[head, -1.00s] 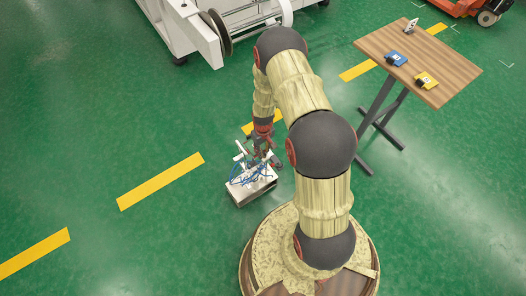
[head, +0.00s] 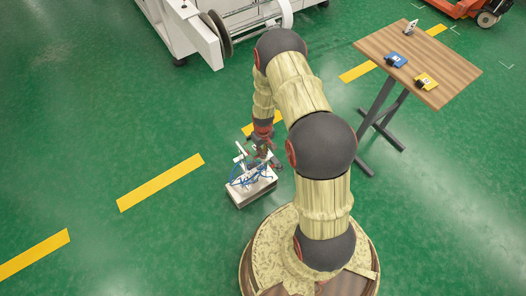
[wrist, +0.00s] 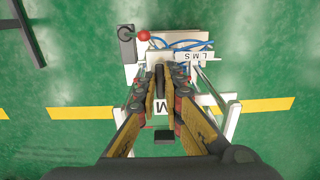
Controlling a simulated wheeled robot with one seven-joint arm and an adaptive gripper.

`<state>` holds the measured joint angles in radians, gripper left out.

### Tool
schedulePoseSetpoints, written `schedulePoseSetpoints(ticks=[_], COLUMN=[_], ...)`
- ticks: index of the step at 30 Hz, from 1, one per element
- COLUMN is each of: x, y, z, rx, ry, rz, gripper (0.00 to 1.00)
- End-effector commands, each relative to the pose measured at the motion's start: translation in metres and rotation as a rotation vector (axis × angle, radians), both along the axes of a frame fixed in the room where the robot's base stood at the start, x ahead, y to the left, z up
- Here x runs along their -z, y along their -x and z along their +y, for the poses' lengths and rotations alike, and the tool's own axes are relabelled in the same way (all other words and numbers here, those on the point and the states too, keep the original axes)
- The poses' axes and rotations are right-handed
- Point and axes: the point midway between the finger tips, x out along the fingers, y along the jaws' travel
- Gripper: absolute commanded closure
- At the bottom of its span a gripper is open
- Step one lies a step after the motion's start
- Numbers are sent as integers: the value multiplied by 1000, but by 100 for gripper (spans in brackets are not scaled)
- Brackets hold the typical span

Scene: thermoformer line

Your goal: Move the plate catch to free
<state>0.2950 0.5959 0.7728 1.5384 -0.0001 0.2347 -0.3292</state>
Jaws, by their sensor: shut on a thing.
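A white box-like fixture (head: 253,188) with blue hoses stands on the green floor, left of my base. My gripper (wrist: 164,73) is over it, pointing down, and its fingers are shut on a narrow dark part (wrist: 160,80), which I take to be the plate catch. The fingers hide most of that part, so its exact position cannot be told. In the head view my gripper (head: 264,155) partly covers the fixture's top. In the wrist view a plate marked "LMS" (wrist: 194,56) lies just beyond the fingertips, and an "M" label shows between the fingers.
A wooden table (head: 440,65) with a blue and a yellow item is at the right. A white machine (head: 205,30) stands behind. Open floor lies left.

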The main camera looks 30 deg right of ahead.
Motion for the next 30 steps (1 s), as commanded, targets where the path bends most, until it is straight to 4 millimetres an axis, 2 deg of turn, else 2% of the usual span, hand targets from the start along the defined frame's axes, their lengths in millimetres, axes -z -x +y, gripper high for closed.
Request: schedulePoseSetpoints(ticks=[8, 14, 30], x=[0, -1, -1], y=[0, 0, 1], z=[0, -1, -7], rx=[15, 89, 556], ry=[0, 0, 0], rz=[0, 0, -1], gripper=[100, 100, 100])
